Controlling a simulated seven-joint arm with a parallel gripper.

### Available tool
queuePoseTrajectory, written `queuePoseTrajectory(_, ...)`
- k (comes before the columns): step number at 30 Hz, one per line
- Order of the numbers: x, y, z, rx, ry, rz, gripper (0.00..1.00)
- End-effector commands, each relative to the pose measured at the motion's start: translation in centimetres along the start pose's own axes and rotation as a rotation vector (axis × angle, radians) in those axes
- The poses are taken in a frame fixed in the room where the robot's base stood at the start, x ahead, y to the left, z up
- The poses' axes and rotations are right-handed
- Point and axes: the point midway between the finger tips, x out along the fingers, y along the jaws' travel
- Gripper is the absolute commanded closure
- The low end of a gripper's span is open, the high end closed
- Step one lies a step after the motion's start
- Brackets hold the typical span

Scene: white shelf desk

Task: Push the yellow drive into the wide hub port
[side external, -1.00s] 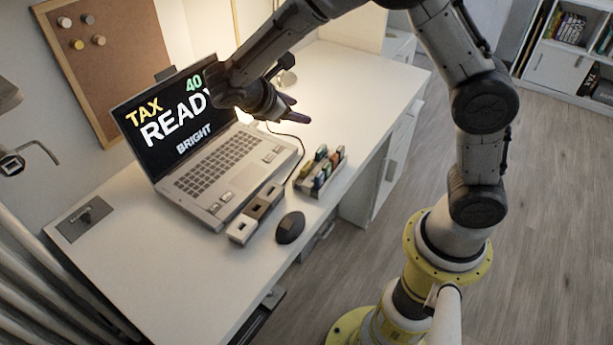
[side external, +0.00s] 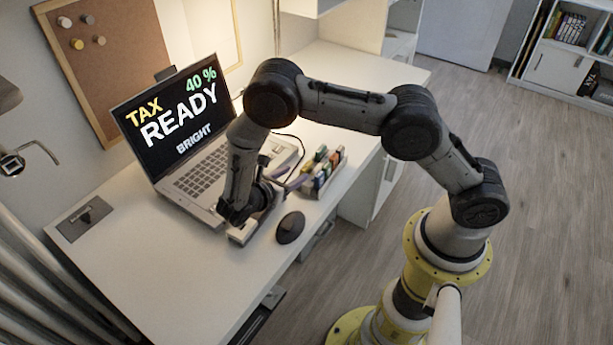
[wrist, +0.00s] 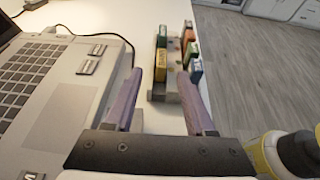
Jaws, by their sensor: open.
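In the wrist view the yellow drive (wrist: 161,66) stands in the left row of a grey rack (wrist: 174,97), among drives of other colours. My gripper (wrist: 160,76) is open, its two purple fingers pointing toward the rack with nothing held between them. In the side view the rack (side external: 313,190) sits right of the laptop, and my gripper (side external: 291,181) is low beside it. The hub (side external: 241,234) lies along the laptop's front edge. My wrist covers most of it, so its wide port cannot be made out.
The open laptop (side external: 176,118) fills the desk's back left. A black mouse (side external: 290,228) lies in front of the hub, close to my wrist. A dark cable (wrist: 128,45) curves beside the laptop. The front left of the white desk (side external: 165,285) is clear.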

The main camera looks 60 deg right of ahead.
Motion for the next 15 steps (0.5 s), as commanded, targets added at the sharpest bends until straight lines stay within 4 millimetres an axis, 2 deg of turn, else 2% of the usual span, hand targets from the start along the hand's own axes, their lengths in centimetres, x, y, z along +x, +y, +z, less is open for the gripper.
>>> queuePoseTrajectory(3,1.5,0.0,0.0,0.000,0.000,-0.002,0.45)
queuePoseTrajectory(10,3.1,-0.1,0.2,0.000,0.000,-0.002,0.45)
queuePoseTrajectory(15,5.5,-0.3,0.6,0.000,0.000,-0.004,0.45)
